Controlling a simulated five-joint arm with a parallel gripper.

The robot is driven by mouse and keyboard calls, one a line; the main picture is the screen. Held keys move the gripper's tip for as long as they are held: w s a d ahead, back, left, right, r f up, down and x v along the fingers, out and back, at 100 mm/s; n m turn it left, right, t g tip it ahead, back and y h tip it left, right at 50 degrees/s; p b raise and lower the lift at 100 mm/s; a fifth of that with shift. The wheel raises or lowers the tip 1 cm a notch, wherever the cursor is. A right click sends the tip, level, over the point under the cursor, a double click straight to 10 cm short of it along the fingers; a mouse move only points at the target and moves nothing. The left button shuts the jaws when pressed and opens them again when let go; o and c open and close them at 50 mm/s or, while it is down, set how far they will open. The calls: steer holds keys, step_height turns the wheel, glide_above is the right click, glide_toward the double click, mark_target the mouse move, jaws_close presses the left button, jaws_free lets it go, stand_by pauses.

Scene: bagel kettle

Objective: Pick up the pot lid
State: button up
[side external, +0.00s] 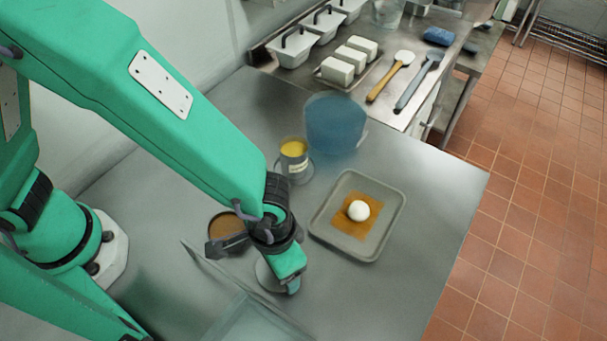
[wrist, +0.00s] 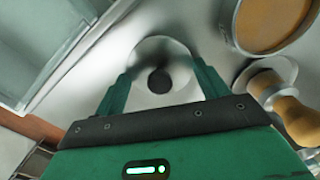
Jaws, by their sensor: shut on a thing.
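The pot lid (wrist: 150,48) is a pale silvery disc with a dark round knob (wrist: 160,81) in the wrist view. It lies between the two green fingers of my gripper (wrist: 162,72), which are shut on it. In the side view, part of the lid (side external: 267,275) shows as a grey disc low at the counter, beside my gripper (side external: 290,284). The arm hides the rest of it there. I cannot tell whether the lid touches the counter.
A round container with brown contents (side external: 228,224) stands close left of my wrist. A clear bin (side external: 255,322) is in front. A tray (side external: 325,229) with a white ball is right. A yellow-filled can (side external: 295,165) and blue bucket (side external: 335,125) stand behind. A wooden-handled tool (wrist: 296,118) is near.

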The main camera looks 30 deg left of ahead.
steer(key=shift+r, duration=0.3)
jaws_close()
steer(key=shift+r, duration=4.7)
